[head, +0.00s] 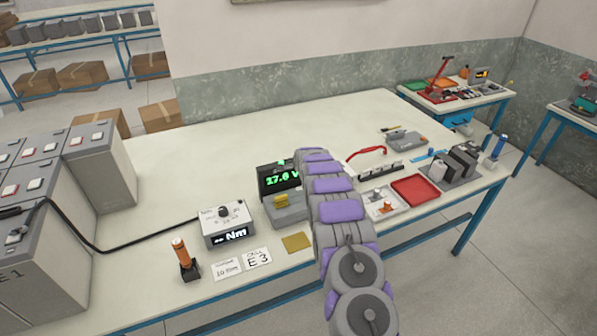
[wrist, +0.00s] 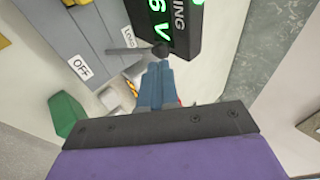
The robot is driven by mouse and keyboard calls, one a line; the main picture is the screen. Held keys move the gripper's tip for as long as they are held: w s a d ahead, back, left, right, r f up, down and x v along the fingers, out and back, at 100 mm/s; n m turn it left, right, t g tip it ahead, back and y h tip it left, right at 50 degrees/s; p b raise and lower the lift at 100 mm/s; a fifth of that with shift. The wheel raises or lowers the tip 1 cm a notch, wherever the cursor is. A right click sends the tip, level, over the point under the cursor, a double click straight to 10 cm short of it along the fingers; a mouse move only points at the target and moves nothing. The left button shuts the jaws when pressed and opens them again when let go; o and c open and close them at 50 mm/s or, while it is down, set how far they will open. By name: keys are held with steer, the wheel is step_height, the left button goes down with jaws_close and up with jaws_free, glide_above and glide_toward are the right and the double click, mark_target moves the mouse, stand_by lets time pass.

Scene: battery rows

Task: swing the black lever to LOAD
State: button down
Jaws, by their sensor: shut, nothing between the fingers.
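The tester is a grey box with a dark display reading about 27.6 V in green (head: 280,181), left of my arm in the head view. In the wrist view its grey face (wrist: 75,30) carries an OFF label (wrist: 80,67) and a LOAD label (wrist: 128,37). The black lever (wrist: 122,50) lies between these labels, nearer LOAD, its end close to the display. My gripper (wrist: 158,66) is shut and empty, its blue-grey fingertips just beside the lever's end; I cannot tell whether they touch. In the head view my arm hides the gripper and lever.
A red tray (head: 415,190) and a dark rack (head: 455,165) stand right. Grey batteries (head: 98,170) fill the left. The table's back middle is clear.

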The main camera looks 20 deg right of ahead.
steer(key=shift+s+d+v, duration=0.25)
steer(key=shift+d+v, duration=0.4)
steer(key=shift+v, duration=3.05)
steer(key=s+a+r+n+g+y+b, duration=0.1)
steer(key=s+a+r+n+g, duration=0.25)
steer(key=s, duration=0.55)
steer(key=s+a+r+n+b, duration=0.2)
steer(key=s+a+r+n, duration=0.15)
steer(key=s+a, duration=0.45)
steer(key=s+a+r+n+g+y+b, duration=0.1)
steer(key=s+a+r+n+g, duration=0.25)
steer(key=s, duration=0.65)
steer(key=s+a+n+g+b, duration=0.1)
steer(key=s+a+n+b, duration=0.1)
steer(key=s, duration=1.6)
steer(key=s+a+f+n+g+b, duration=0.1)
steer(key=s+a+n, duration=0.4)
steer(key=s, duration=1.3)
steer(key=shift+n+g+b, duration=0.45)
steer(key=shift+g+b, duration=0.05)
steer(key=shift+b, duration=0.05)
